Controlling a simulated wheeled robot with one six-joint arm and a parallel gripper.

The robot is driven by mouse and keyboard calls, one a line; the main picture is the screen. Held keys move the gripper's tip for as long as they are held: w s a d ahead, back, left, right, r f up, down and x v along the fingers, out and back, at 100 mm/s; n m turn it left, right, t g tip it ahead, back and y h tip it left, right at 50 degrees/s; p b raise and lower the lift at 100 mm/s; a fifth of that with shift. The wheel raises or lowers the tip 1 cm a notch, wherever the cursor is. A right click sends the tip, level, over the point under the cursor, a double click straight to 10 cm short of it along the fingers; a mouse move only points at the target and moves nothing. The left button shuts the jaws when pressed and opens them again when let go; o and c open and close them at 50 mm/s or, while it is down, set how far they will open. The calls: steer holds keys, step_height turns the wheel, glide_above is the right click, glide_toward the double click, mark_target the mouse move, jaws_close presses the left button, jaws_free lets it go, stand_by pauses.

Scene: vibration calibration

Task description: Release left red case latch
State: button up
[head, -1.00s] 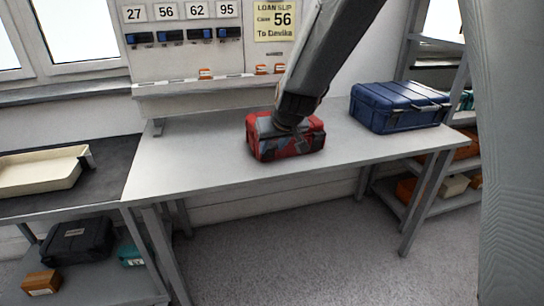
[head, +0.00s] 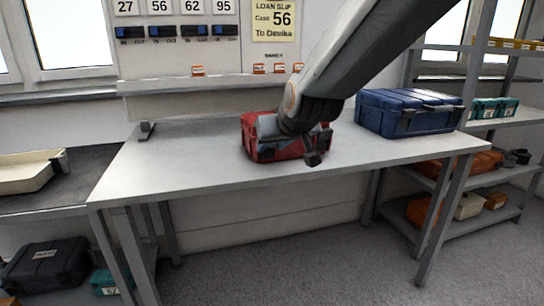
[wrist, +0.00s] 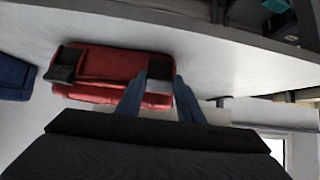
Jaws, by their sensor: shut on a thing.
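The red case (head: 272,149) lies closed on the grey workbench, partly hidden behind my arm in the head view. In the wrist view the red case (wrist: 110,66) shows upside down, with a dark latch or corner piece (wrist: 64,64) at its left. My gripper (wrist: 158,90) is at the case's right end in that view, which is its left end in the head view. Its two bluish fingers stand on either side of the grey left latch (wrist: 159,99) and are shut on it. Whether the latch is released I cannot tell.
A blue case (head: 408,112) stands to the right on the workbench (head: 180,168). A loan slip (head: 274,20) reading case 56 hangs behind. Shelves (head: 500,128) stand at the right, and a cream tray (head: 28,172) lies at the left.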

steer(key=shift+f+t+b, duration=0.1)
steer(key=shift+t+b, duration=0.3)
steer(key=shift+b, duration=1)
steer(key=o, duration=1.1)
steer(key=p+v, duration=0.4)
steer(key=v, duration=0.4)
steer(key=shift+f, duration=0.1)
